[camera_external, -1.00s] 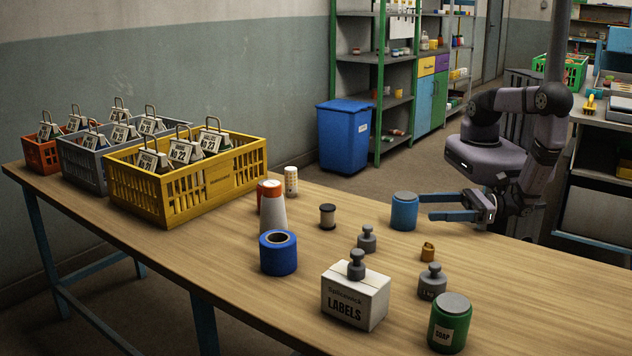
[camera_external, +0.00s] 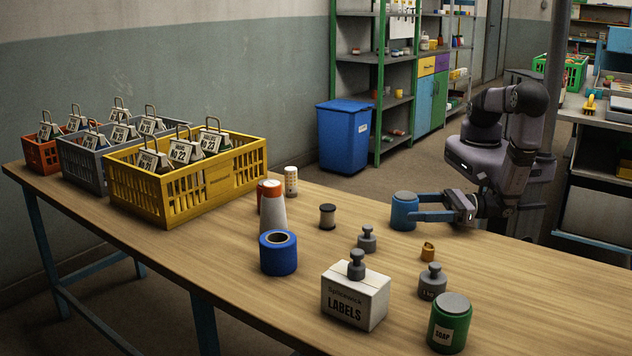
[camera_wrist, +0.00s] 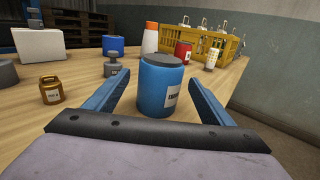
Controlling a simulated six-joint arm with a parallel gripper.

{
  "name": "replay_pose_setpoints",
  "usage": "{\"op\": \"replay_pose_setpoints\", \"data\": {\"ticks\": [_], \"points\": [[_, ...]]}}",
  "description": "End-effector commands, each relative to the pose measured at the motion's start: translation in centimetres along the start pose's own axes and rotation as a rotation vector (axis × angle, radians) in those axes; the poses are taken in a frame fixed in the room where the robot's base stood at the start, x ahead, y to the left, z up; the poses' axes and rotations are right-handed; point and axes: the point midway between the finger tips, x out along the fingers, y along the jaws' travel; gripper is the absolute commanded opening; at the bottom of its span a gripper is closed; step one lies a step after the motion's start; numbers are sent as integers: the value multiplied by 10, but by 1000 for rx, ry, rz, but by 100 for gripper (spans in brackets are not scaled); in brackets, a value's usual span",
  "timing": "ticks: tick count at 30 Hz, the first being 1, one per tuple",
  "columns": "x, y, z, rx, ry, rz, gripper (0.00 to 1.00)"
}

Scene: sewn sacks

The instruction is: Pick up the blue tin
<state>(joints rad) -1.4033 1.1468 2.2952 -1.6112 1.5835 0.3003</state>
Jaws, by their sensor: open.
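The blue tin (camera_external: 404,211) stands upright on the wooden table, with a grey lid. In the wrist view the blue tin (camera_wrist: 161,84) stands between my gripper's two blue fingers, with part of a white label showing on its right. My gripper (camera_external: 426,206) is low over the table and open. In the wrist view a gap shows between the tin and each finger of my gripper (camera_wrist: 159,82).
A small brass weight (camera_external: 427,251) and a grey weight (camera_external: 366,239) stand nearby. A dark spool (camera_external: 327,216), blue tape roll (camera_external: 278,252), labels box (camera_external: 355,297) and green soap tin (camera_external: 449,322) stand farther off. The yellow crate (camera_external: 215,190) is far left.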

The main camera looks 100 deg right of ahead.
Motion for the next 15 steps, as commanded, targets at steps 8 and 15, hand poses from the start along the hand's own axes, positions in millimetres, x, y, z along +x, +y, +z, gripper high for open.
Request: {"op": "replay_pose_setpoints", "data": {"ticks": [8, 15], "points": [[0, 0, 0, 0, 0, 0, 42], [0, 0, 1, 0, -2, 0, 18]]}}
